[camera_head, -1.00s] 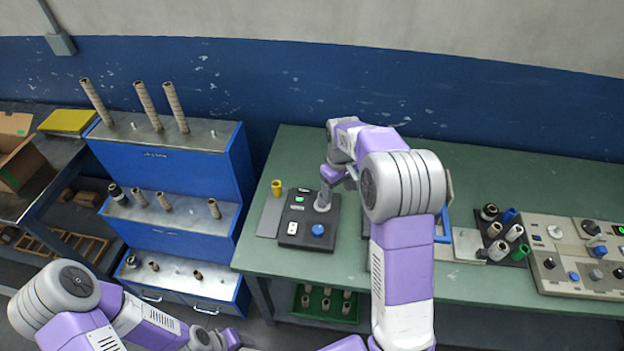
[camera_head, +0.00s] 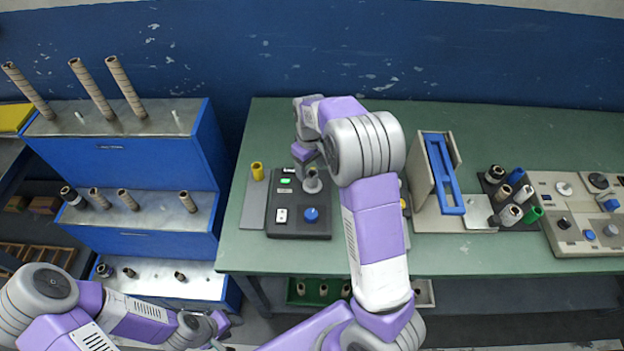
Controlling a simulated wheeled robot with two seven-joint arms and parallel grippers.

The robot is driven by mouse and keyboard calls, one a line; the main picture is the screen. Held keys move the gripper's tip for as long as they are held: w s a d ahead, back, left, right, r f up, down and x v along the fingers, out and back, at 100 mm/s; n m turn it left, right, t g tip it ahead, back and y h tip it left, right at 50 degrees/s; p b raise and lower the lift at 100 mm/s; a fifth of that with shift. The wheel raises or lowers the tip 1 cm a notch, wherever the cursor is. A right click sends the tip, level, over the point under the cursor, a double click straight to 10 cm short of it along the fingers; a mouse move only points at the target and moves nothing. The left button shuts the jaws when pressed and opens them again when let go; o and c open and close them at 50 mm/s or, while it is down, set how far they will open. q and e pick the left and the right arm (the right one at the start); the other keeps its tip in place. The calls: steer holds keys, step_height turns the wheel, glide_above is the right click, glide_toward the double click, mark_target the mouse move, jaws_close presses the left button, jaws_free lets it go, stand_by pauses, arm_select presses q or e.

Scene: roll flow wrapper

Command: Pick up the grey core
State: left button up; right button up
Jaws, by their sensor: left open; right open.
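Several short cores stand or lie on a dark holder at the right of the green bench. A pale grey one (camera_head: 510,215) is at its front, beside a green core (camera_head: 533,214); I cannot tell for sure that it is the grey core. My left gripper (camera_head: 217,328) is low at the left, in front of the blue rack, open and small in view.
The stepped blue rack (camera_head: 130,165) holds tall brown tubes and several short cores. A stand with a blue frame (camera_head: 441,175) rises between the panel and the cores. A button console (camera_head: 570,245) is at the far right.

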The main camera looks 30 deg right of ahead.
mark_target(311, 174)
step_height(311, 174, down, 5)
steer(key=shift+s+d+r+b, duration=0.1)
steer(key=shift+b, duration=0.55)
steer(key=shift+c, duration=0.2)
steer(key=c, duration=1.2)
